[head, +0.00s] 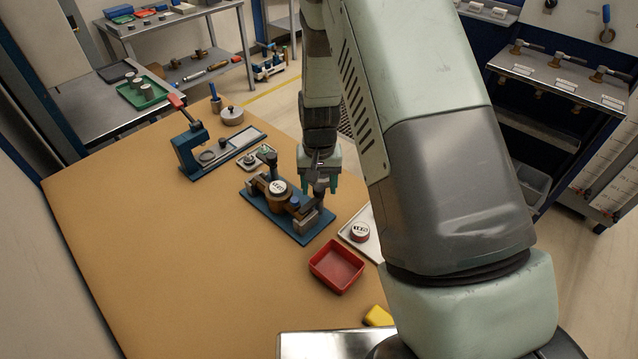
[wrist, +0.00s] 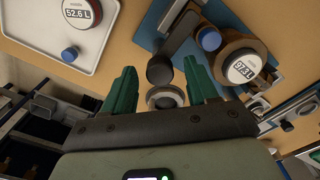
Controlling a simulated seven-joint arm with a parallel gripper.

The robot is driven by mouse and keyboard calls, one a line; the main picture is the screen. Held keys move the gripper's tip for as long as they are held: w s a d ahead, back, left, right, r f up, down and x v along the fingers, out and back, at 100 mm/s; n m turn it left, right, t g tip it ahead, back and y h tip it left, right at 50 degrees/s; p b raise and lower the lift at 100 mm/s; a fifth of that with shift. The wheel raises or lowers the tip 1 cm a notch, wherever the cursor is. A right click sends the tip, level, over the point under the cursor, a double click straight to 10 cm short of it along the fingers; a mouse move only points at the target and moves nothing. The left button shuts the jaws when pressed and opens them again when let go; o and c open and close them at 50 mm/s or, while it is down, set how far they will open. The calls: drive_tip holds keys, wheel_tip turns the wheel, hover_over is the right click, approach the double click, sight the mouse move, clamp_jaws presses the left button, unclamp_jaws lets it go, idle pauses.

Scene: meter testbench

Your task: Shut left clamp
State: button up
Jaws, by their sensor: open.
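The test fixture has a blue base plate (head: 262,212) and holds a brass-coloured meter (head: 279,187) with a white dial. The meter reads 97.3 L in the wrist view (wrist: 243,68). Two dark upright clamp handles show, one at the far left end (head: 271,160) and one at the right by my gripper. I cannot tell which is the task's left clamp. My gripper (head: 320,188) is open above the fixture's right side. In the wrist view, a black round-ended handle (wrist: 160,71) appears between its green fingertips (wrist: 159,66); contact is not clear.
A red tray (head: 337,266) and a white tray (head: 349,246) with another meter (head: 360,232) lie right of the fixture. A blue press with a red handle (head: 190,150) stands at the back left. The table's (head: 150,260) left front is clear.

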wheel_tip(320, 180, up, 11)
drive_tip(key=shift+f, duration=0.2)
idle(0.5)
wheel_tip(320, 180, up, 11)
drive_tip(key=t, duration=0.1)
hover_over(319, 187)
drive_tip(key=s+d, duration=0.2)
drive_tip(key=s, duration=0.2)
drive_tip(key=s+d+r+t, duration=0.2)
drive_tip(key=s+r, duration=0.4)
drive_tip(key=s+d+r+t, duration=0.1)
drive_tip(key=s+d+r, duration=0.2)
drive_tip(key=s+r, duration=0.3)
drive_tip(key=s+d+r+t, duration=0.1)
drive_tip(key=s+r, duration=0.1)
drive_tip(key=s, duration=0.7)
drive_tip(key=shift+s+d+n+t, duration=0.25)
drive_tip(key=shift+s+n+t, duration=0.05)
